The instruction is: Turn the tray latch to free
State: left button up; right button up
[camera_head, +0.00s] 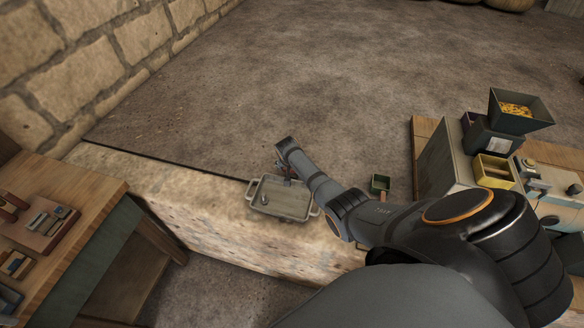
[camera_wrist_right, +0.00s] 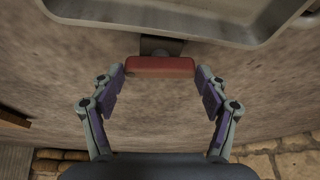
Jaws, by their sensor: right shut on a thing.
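The tray (camera_head: 292,207) is a shallow grey-beige pan with a handle at each end, on the stone ledge in the head view. Part of its wall (camera_wrist_right: 255,28) crosses the top of the right wrist view. The tray latch (camera_wrist_right: 160,67) is a red bar on a dark mount just below the tray's edge, lying level across that view. My right gripper (camera_wrist_right: 161,76) has a fingertip at each end of the bar and is shut on it. In the head view my right wrist is over the tray's far edge and hides most of the latch. My left gripper is not in view.
A wooden bench (camera_head: 75,215) with small tools stands at the left. A machine with a hopper (camera_head: 520,110) of yellow pieces and a yellow bin (camera_head: 493,172) stands at the right. A stone wall runs along the upper left.

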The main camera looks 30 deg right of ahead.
jog(key=shift+f+m+g, duration=0.1)
jog(key=shift+m+g, duration=0.2)
jog(key=shift+m, duration=0.5)
jog(key=o, duration=1.1)
jog(key=shift+o, duration=0.2)
jog(key=shift+a+r+h, duration=0.2)
jog(key=shift+r+h, duration=0.1)
jog(key=shift+r, duration=0.25)
jog(key=v, duration=1.1)
